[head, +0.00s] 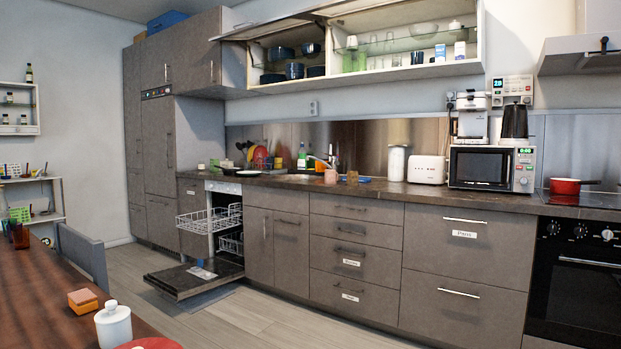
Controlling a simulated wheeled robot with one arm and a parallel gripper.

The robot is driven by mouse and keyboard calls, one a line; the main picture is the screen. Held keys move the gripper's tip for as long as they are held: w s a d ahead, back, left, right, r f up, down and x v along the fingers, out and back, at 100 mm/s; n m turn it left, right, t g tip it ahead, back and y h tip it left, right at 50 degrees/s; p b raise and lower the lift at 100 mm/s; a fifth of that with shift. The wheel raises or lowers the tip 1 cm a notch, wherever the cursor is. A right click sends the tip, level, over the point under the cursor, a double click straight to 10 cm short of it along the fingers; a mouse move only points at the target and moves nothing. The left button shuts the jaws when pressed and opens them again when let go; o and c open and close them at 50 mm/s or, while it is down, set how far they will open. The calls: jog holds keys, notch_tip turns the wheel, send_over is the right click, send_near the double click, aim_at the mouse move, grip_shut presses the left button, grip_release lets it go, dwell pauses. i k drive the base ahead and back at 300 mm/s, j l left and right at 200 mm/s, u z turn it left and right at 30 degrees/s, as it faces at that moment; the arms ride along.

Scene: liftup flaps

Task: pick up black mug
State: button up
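A dark, blue-black mug-like cup (294,71) stands on the lower shelf of the open upper cabinet. It looks dark navy or black, and I cannot tell its exact colour or where its handle points. No other clear black mug shows. A pinkish mug (331,176) stands on the counter near the sink. My gripper is not in view.
The upper cabinet (373,78) has its flaps raised and holds dark bowls (281,53), glasses and plates. The dishwasher door (195,278) lies open low over the floor (262,318). A wooden table (40,300) and grey chair (82,255) stand at left. Floor between is clear.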

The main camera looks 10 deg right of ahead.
aim_at(352, 177)
jog(key=i+l, duration=1.4)
